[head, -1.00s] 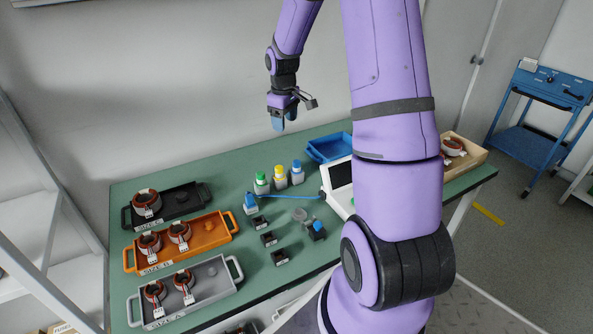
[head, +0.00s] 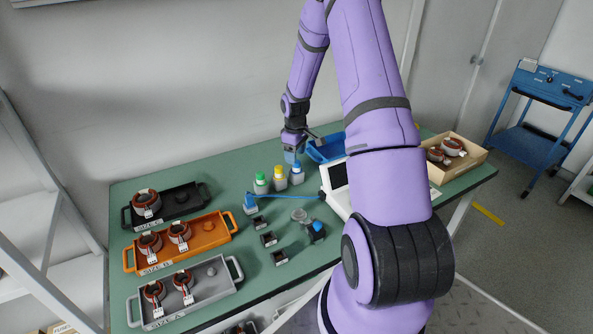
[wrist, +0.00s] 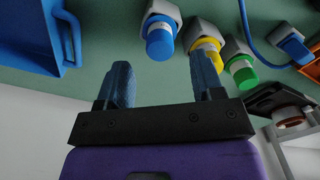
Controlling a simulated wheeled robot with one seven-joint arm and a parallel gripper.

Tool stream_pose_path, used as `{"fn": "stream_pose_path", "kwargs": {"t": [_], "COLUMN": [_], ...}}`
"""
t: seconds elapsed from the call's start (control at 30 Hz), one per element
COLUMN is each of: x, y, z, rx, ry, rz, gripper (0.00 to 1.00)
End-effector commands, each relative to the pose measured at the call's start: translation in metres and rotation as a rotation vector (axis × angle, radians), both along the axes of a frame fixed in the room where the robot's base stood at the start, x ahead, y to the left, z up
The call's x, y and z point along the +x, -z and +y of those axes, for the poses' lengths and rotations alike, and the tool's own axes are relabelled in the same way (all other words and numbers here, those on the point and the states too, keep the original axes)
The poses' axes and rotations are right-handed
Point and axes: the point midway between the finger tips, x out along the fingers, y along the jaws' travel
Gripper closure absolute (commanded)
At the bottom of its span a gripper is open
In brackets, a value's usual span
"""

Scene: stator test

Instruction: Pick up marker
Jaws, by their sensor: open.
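Three capped markers stand in grey holders near the back of the green table: a blue marker (head: 297,170), a yellow marker (head: 279,172) and a green marker (head: 261,179). My gripper (head: 291,157) is open, pointing down just above and behind the blue one. In the wrist view, the blue marker (wrist: 160,41) shows in the gap between my fingers (wrist: 163,62), apart from them. The yellow marker (wrist: 208,46) is partly hidden behind my right finger. The green marker (wrist: 241,72) lies further right, clear of the fingers.
A blue bin (head: 318,154) and a white device (head: 337,198) stand close right of the markers. A blue cable (head: 285,197) runs in front of them. Black, orange (head: 215,240) and grey trays with stators fill the left. A wooden box (head: 470,163) stands at right.

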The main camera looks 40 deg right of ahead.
Motion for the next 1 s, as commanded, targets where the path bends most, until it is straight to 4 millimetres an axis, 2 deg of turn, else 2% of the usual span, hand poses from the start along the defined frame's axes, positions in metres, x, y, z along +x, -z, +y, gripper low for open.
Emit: {"fn": "stream_pose_path", "kwargs": {"t": [0.4,0.63,0.87,1.0], "x": [-0.005,-0.005,-0.005,-0.005], "y": [0.048,0.049,0.049,0.049], "z": [-0.001,-0.001,-0.001,-0.001], "rx": [0.001,0.000,0.000,0.000], "ry": [0.000,0.000,0.000,0.000], "rz": [0.001,0.000,0.000,0.000], "gripper": [0.39,0.39,0.92,0.92]}}
